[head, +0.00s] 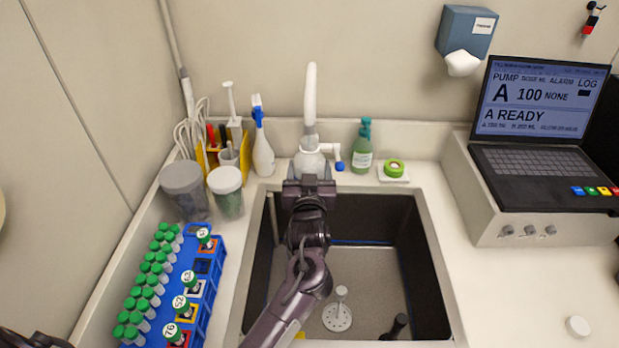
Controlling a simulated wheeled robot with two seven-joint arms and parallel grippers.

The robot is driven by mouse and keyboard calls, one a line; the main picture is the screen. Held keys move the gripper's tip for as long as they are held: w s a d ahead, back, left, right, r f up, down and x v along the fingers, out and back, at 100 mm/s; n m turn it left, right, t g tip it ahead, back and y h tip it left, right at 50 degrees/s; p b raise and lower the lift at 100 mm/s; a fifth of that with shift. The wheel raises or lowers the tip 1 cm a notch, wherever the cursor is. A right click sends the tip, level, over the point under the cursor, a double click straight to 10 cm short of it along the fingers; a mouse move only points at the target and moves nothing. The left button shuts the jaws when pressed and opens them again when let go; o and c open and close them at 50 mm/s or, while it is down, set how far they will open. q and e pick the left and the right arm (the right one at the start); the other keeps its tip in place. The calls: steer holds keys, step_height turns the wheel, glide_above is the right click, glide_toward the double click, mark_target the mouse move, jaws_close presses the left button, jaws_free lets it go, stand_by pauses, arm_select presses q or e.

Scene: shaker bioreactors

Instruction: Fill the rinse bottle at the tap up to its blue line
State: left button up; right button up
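The white tap (310,97) stands at the back of the sink, with a blue-ended lever (333,152) on its right. My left gripper (309,188) is at the sink's back rim, just in front of the tap's base. Its fingers point away from me, so their opening and anything between them are hidden. A rounded white shape (309,164) shows just beyond it; I cannot tell whether it is tap base or a bottle. A white bottle with a blue top (262,143) stands left of the tap. I see no blue fill line.
A blue tube rack (205,300) and lidded tubs (226,190) stand left; a laptop (545,110) stands right.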

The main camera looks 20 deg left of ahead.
mark_target(322, 176)
arm_select(q)
steer(key=s+d+p, duration=0.1)
steer(key=s, duration=0.1)
steer(key=s+d+p, duration=0.1)
steer(key=s+d, duration=0.1)
steer(key=s+d+p, duration=0.1)
steer(key=s, duration=0.1)
steer(key=shift+s+d+r, duration=0.1)
steer(key=shift+d+r, duration=0.05)
steer(key=shift+d, duration=0.25)
steer(key=shift+s+d, duration=0.35)
